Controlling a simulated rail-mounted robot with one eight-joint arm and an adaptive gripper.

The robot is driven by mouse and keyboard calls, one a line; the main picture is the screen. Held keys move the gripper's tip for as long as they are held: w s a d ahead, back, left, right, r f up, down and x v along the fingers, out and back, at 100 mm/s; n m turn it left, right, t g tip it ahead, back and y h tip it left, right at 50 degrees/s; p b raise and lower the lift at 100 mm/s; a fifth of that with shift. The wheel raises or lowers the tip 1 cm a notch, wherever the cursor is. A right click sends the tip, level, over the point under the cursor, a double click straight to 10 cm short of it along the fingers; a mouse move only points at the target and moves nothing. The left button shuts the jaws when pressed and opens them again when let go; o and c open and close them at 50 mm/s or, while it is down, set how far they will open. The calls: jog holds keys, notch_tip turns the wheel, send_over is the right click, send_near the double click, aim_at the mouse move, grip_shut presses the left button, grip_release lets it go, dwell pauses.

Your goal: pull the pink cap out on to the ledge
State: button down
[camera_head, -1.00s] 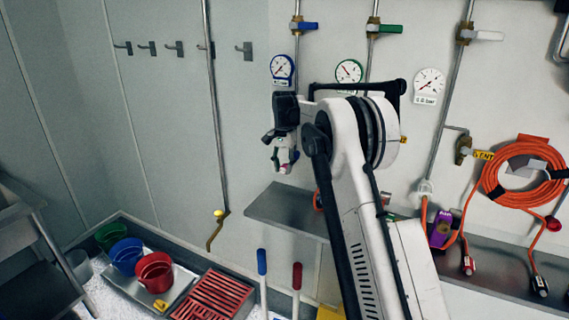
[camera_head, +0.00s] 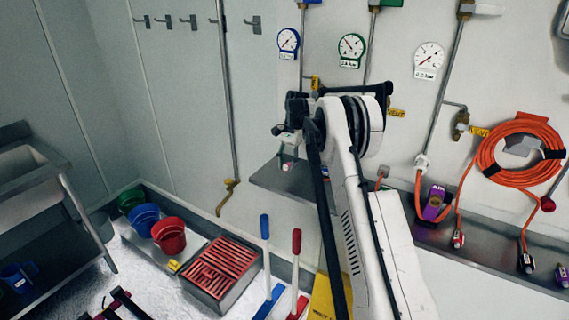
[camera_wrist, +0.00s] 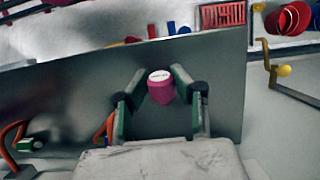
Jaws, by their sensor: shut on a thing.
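The pink cap (camera_wrist: 161,90) has a white, marked top and shows in the middle of the wrist view, between the two fingertips. My gripper (camera_wrist: 159,80) is shut on it, one finger on each side. The grey metal ledge (camera_wrist: 60,95) spreads below and around the cap; I cannot tell whether the cap touches it. In the head view my gripper (camera_head: 288,153) is over the left end of the ledge (camera_head: 268,179). The cap is a small, pale pink spot there (camera_head: 288,166), mostly hidden by my gripper.
Orange hoses with a green-ended fitting (camera_wrist: 27,145) lie on the ledge at left in the wrist view. A purple device (camera_head: 436,204) and a coiled orange hose (camera_head: 518,165) are to the right in the head view. Buckets (camera_head: 169,235) stand low at left.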

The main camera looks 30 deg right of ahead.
jog(key=shift+w+d+f, duration=0.3)
jog(key=shift+d+f, duration=0.2)
jog(key=shift+f, duration=0.2)
jog(key=shift+w+d+f, duration=0.3)
jog(key=shift+d+f, duration=0.15)
jog(key=shift+f, duration=0.25)
jog(key=shift+f+b, duration=0.7)
jog(key=shift+f, duration=0.2)
jog(key=c, duration=1.4)
grip_release()
